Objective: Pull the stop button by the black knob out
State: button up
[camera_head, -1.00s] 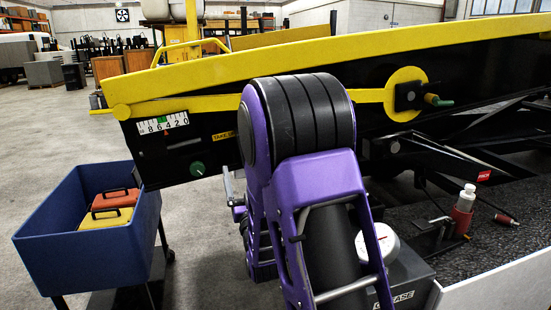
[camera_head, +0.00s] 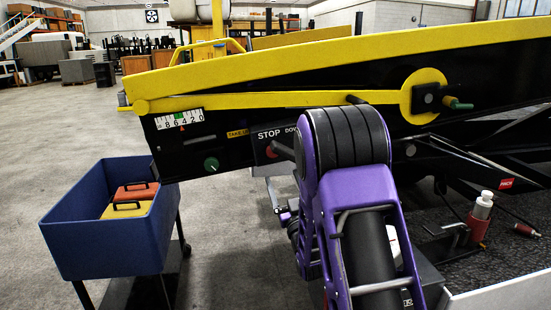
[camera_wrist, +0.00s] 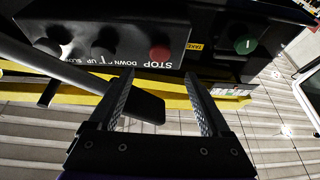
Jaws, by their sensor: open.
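The stop button (camera_wrist: 160,53) is a round red knob on the dark panel (camera_wrist: 120,22), beside the STOP label, in the wrist view. A black knob (camera_wrist: 104,42) sits to its left, and another dark knob (camera_wrist: 47,46) further left. My gripper (camera_wrist: 158,75) is open, its two fingertips apart and pointing at the panel, roughly either side of the red button and short of it. A dark bar with a flat end (camera_wrist: 145,106) crosses by the left finger. In the head view the red button (camera_head: 271,152) shows small under STOP, partly hidden by a bar; my arm hides the panel's right part.
A green knob (camera_wrist: 245,45) is to the right of the button. The yellow lever (camera_head: 290,99) runs along the loader above the panel. A blue bin (camera_head: 108,235) with an orange case and a yellow case stands at left. Open floor lies behind it.

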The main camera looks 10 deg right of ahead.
aim_at(275, 157)
jog(key=x, duration=0.9)
jog(key=shift+w+r, duration=0.1)
jog(key=shift+w, duration=0.1)
jog(key=shift+c, duration=0.4)
grip_shut()
